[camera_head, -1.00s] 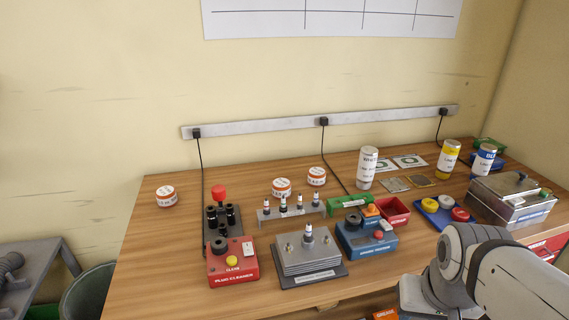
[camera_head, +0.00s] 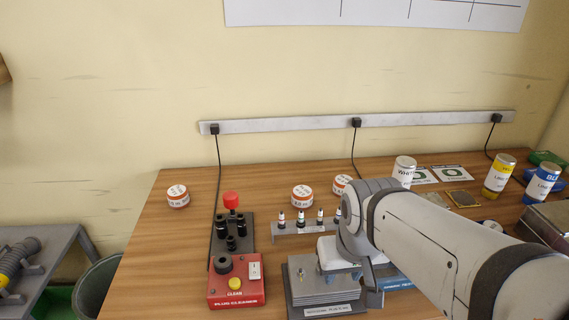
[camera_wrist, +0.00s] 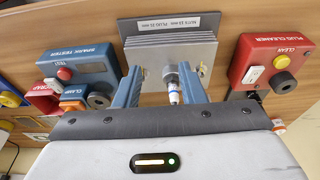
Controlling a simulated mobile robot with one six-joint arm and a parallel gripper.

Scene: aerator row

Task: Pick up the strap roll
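No item in view is labelled as a strap roll, and I cannot tell for sure which one it is. A grey ribbed coil with yellow at its end (camera_head: 14,260) lies on the side table at the far left and looks most like a roll; the frame edge cuts it. My gripper (camera_wrist: 160,70) is open and empty over the workbench, far to the right of that coil. A plug (camera_wrist: 173,92) on the grey metal block (camera_wrist: 167,48) shows between its two blue-grey fingers, apart from both. In the head view my arm hides part of the block.
The red plug cleaner (camera_head: 237,286) and a black holder (camera_head: 231,252) stand left of the block. A plug rack (camera_head: 305,228) and white-orange round tins (camera_head: 178,196) lie behind. The blue spark tester (camera_wrist: 83,70) is beside the gripper. A bin (camera_head: 97,288) stands between the tables.

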